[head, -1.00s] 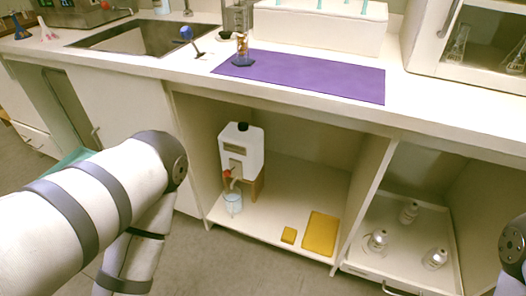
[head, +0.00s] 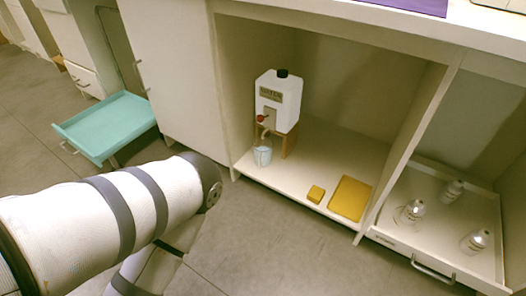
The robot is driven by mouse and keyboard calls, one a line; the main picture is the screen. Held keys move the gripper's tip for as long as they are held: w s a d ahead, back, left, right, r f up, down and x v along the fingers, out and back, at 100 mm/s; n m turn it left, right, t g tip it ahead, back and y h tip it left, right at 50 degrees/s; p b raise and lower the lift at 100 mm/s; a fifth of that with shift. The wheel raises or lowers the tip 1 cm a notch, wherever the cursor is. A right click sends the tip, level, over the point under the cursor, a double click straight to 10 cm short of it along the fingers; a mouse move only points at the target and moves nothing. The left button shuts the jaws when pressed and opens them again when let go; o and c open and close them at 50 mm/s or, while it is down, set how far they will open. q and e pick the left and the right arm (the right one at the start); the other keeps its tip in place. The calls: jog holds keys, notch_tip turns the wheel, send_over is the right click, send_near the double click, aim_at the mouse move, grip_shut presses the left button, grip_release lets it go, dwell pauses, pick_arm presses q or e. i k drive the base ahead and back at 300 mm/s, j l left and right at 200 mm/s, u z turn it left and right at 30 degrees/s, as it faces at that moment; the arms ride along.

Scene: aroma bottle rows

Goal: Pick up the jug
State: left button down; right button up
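The jug is a small, clear, bluish vessel (head: 263,154) on the floor of the open cabinet, near its front edge. It stands under the red-handled tap of a white water container (head: 279,92) with a black cap, which sits on a wooden stand (head: 289,143). The jug appears upright; its contents are hard to make out. My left arm crosses the lower left of the head view, well apart from the jug, and its gripper is out of the picture. My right gripper is not in view.
A small yellow block (head: 316,194) and a yellow board (head: 349,198) lie right of the jug. A pulled-out white tray drawer (head: 433,235) holds glass bottles (head: 474,241). An open teal drawer (head: 104,126) juts out at left. The cabinet floor between is clear.

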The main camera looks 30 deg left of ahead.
aim_at(262, 149)
jog(key=i+j+z, duration=0.1)
jog(key=i+j, duration=0.15)
jog(key=i+j+z, duration=0.15)
jog(key=j, duration=0.25)
jog(key=i+j+z, duration=0.1)
jog(key=i+j, duration=0.2)
jog(key=i+j+z, duration=0.1)
jog(key=j, duration=0.3)
jog(key=i+j+z, duration=0.15)
jog(key=j, duration=0.25)
jog(key=i, duration=0.1)
